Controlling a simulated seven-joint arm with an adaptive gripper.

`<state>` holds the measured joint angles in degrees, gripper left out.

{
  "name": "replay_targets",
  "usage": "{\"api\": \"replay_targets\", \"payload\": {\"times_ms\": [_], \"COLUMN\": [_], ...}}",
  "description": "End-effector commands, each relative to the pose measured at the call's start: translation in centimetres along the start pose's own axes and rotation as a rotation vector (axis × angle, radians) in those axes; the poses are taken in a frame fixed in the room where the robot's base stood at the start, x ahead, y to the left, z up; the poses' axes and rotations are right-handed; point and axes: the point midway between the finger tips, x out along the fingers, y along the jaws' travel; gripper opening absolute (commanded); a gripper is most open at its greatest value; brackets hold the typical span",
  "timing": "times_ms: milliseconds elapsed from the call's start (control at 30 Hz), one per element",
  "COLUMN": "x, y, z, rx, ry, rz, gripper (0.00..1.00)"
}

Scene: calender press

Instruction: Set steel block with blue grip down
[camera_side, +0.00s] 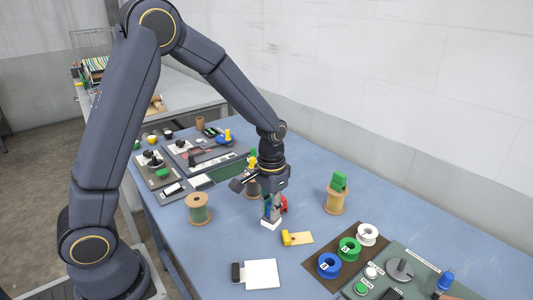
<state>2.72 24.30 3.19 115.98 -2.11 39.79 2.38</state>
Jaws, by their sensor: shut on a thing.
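My gripper (272,208) points down over the middle of the blue table and is shut on the steel block with blue grip. The block's pale lower part (271,224) shows just below the fingertips. The grip is mostly hidden between the fingers, with small bits of red and green beside them. I cannot tell whether the block's underside touches the table or hangs slightly above it.
A white plate with black handle (262,274) is nearer. Wooden spools stand left (199,210) and right (336,200). Blue, green and white reels (349,249) sit at right.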

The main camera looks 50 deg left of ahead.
Motion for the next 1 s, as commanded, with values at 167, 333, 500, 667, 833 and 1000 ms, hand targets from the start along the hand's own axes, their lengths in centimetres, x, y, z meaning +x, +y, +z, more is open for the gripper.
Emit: {"api": "replay_targets", "payload": {"times_ms": [167, 333, 500, 667, 833, 1000], "x": [0.0, 0.0, -0.3, -0.7, -1.1, -1.2], "y": [-0.1, -0.3, -2.6, -7.5, -14.0, -20.9], "z": [0.1, -0.4, -4.1, -9.5, -14.0, -16.2], "rx": [-0.012, -0.016, -0.058, -0.13, -0.211, -0.288], "ry": [-0.001, 0.0, 0.002, 0.0, -0.001, -0.001], "rz": [0.0, -0.001, -0.001, -0.001, -0.001, -0.001], "gripper": [0.0, 0.0, 0.0, 0.0, 0.0, 0.0]}}
